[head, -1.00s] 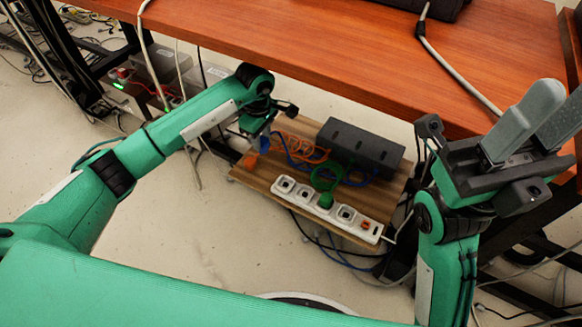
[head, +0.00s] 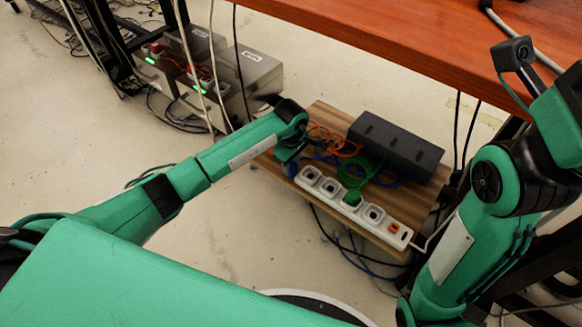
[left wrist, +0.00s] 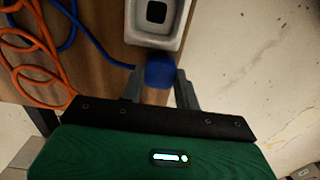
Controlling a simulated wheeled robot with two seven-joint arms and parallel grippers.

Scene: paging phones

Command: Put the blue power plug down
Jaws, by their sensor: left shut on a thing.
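My left gripper (left wrist: 159,88) is shut on the blue power plug (left wrist: 160,71), seen between its two fingers in the left wrist view. The plug is beside the end of the white power strip (left wrist: 158,38), over the wooden board (left wrist: 105,70); whether it touches the board I cannot tell. A blue cord (left wrist: 68,42) runs from it. In the head view my left gripper (head: 288,163) is by the near left end of the power strip (head: 330,187), mostly covered by my own arm. The fingers of my right gripper are out of the picture.
A green plug (head: 352,197) sits in the strip. Orange cord (head: 335,138) and green cord (head: 360,172) lie on the board near a black box (head: 396,147). A red-brown tabletop (head: 430,50) overhangs the back. Grey metal boxes (head: 240,80) stand at the back left.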

